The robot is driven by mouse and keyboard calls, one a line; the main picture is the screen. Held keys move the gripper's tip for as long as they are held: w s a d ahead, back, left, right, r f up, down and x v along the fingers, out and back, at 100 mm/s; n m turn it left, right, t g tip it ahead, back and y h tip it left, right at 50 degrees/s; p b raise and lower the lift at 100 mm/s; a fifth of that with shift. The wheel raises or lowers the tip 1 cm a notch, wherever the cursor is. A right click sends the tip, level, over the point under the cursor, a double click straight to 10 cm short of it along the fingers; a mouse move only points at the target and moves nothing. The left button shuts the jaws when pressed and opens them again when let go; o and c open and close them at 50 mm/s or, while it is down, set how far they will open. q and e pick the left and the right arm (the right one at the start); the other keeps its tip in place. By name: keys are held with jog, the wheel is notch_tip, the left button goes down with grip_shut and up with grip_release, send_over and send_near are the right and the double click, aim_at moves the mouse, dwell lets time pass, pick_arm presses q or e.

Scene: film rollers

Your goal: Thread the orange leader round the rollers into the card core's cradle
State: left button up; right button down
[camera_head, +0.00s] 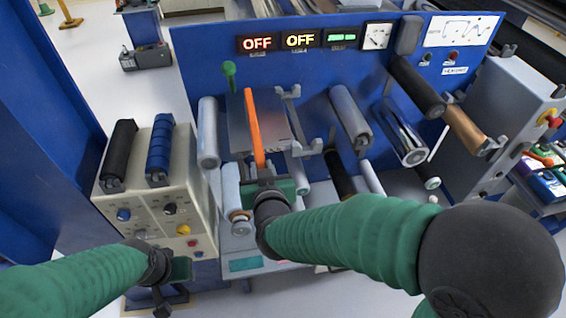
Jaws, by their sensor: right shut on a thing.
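The orange leader (253,125) is a narrow upright strip in front of a grey plate at the middle of the blue panel. My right gripper (263,178) is at its lower end, shut on it; the fingertips are partly hidden by my wrist. The card core (465,130) is a brown cylinder at the right, with a grey cradle bracket (488,148) at its near end. Rollers stick out from the panel: a grey one (208,135) left of the leader, another grey one (350,115), and a chrome one (405,140). My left gripper (168,285) is low at the left, away from the leader.
A beige control box (150,205) with a black roller and a blue roller on top stands at the left. A black roller (417,88) is near the card core. A green-knobbed lever (229,75) rises left of the leader. Two displays read OFF.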

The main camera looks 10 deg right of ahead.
jog(key=shift+s+a, duration=0.2)
jog(key=shift+a, duration=0.1)
jog(key=shift+d, duration=0.2)
jog(key=shift+r, duration=0.25)
notch_tip(320, 180, up, 5)
jog(key=p, duration=0.5)
jog(key=shift+a+f, duration=0.1)
jog(key=shift+f, duration=0.05)
jog(key=shift+w, duration=0.1)
